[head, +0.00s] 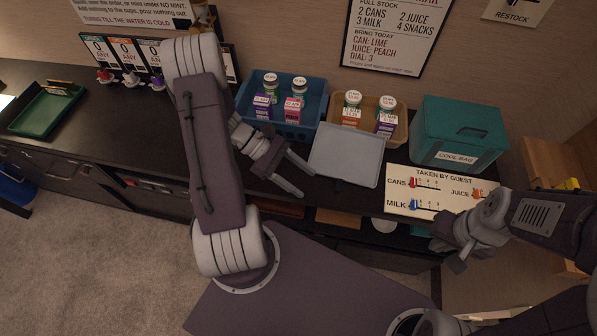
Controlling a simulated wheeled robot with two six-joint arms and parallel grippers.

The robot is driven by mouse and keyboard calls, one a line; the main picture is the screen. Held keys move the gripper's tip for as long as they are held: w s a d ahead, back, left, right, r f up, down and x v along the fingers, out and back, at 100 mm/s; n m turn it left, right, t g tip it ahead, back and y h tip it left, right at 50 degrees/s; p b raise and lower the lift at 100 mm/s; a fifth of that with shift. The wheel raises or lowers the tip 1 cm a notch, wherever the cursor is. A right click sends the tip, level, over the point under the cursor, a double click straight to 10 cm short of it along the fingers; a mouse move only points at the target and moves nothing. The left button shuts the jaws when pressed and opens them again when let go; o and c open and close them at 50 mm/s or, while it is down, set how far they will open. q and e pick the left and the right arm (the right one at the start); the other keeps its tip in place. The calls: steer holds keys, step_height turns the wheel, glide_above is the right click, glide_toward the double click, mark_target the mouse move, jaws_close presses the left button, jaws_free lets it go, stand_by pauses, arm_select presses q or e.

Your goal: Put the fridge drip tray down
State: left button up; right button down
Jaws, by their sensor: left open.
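The drip tray appears to be the flat light-grey tray (346,156) in the middle of the head view. It is in front of the blue and tan bins, at the counter's front edge; I cannot tell whether it rests fully on the counter. My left gripper (306,183) is at the tray's left side, with its fingers spread and nothing between them. One fingertip is close to the tray's left edge; contact is unclear. My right gripper (457,257) is at the lower right, below the guest board, and its jaw opening is not clear.
A blue bin (312,127) and a tan bin (402,116) hold bottles and cartons. A teal cool bag (456,120) and the guest board (420,205) stand right. A green tray (44,110) lies far left. The dark counter (130,125) has free room left of centre.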

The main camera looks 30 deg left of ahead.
arm_select(q)
steer(key=s+r+m+y, duration=0.1)
steer(key=m+y, duration=0.2)
steer(key=m, duration=0.3)
steer(key=d+r+m+y, duration=0.1)
steer(key=r+m+y, duration=0.1)
steer(key=m+y, duration=0.2)
steer(key=s+r+m+y, duration=0.1)
steer(key=m+y, duration=0.3)
steer(key=m, duration=0.3)
steer(key=shift+s+d+r+m+t, duration=0.3)
steer(key=shift+s+m, duration=0.05)
steer(key=shift+m, duration=0.05)
arm_select(e)
steer(key=shift+d, duration=0.1)
step_height(320, 180, up, 6)
steer(key=p, duration=0.6)
steer(key=shift+r, duration=0.25)
steer(key=c, duration=1.8)
jaws_free()
steer(key=shift+f, duration=0.35)
steer(key=o, duration=0.5)
steer(key=shift+f, duration=0.1)
arm_select(q)
step_height(320, 180, up, 6)
steer(key=shift+f, duration=0.2)
